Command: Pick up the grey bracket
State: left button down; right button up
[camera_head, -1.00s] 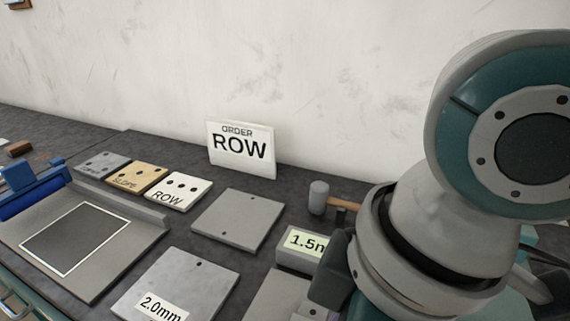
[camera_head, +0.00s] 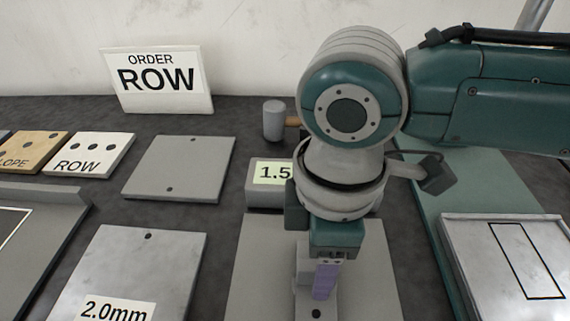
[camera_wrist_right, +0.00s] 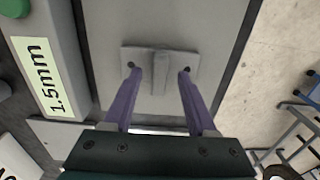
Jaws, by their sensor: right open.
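The grey bracket (camera_wrist_right: 160,58) lies on a grey plate (camera_wrist_right: 220,20) in the right wrist view. It has a flat base with a hole near each end and a raised rib across its middle. My right gripper (camera_wrist_right: 160,74) is open, with one purple finger on each side of the rib and a gap to it on both sides. In the head view my right gripper (camera_head: 322,288) points down over the same plate (camera_head: 262,270). My left gripper is in neither view.
A block labelled 1.5mm (camera_head: 266,190) stands behind the plate. A plate marked 2.0mm (camera_head: 150,265) and a bare plate (camera_head: 180,165) lie to the left. A mallet (camera_head: 274,120) and an ORDER ROW sign (camera_head: 158,80) are behind. A tray (camera_head: 510,260) is at right.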

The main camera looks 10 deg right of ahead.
notch_tip(320, 180, down, 2)
jog(key=shift+f, duration=0.1)
jog(key=shift+c, duration=0.2)
grip_shut()
dwell(0.5)
